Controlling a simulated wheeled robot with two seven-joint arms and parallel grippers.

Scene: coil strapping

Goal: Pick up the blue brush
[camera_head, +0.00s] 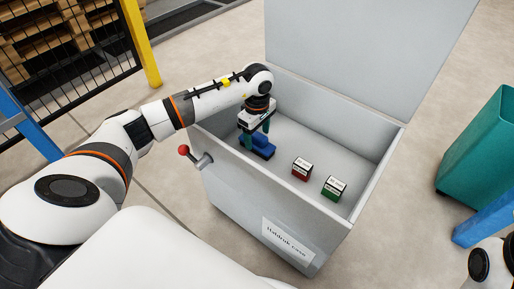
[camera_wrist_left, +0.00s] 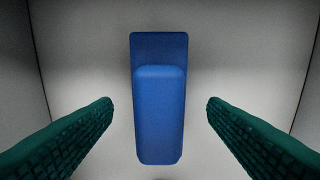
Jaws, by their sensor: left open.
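The blue brush (camera_head: 260,148) lies on the floor of the open grey case (camera_head: 262,207), toward its left end in the head view. My left gripper (camera_head: 256,134) reaches down into the case and hangs over the brush, with its green fingers apart. In the left wrist view the brush (camera_wrist_left: 159,115) runs lengthwise through the middle. The open fingers of my left gripper (camera_wrist_left: 160,105) stand on either side of it, with a gap to it on both sides. Part of the brush is hidden behind the gripper in the head view. My right gripper does not show.
A red box (camera_head: 302,169) and a green box (camera_head: 333,189) lie in the case, right of the brush. The case walls surround the gripper, and its raised lid (camera_head: 365,50) stands behind. A teal bin (camera_head: 483,150) stands at the right.

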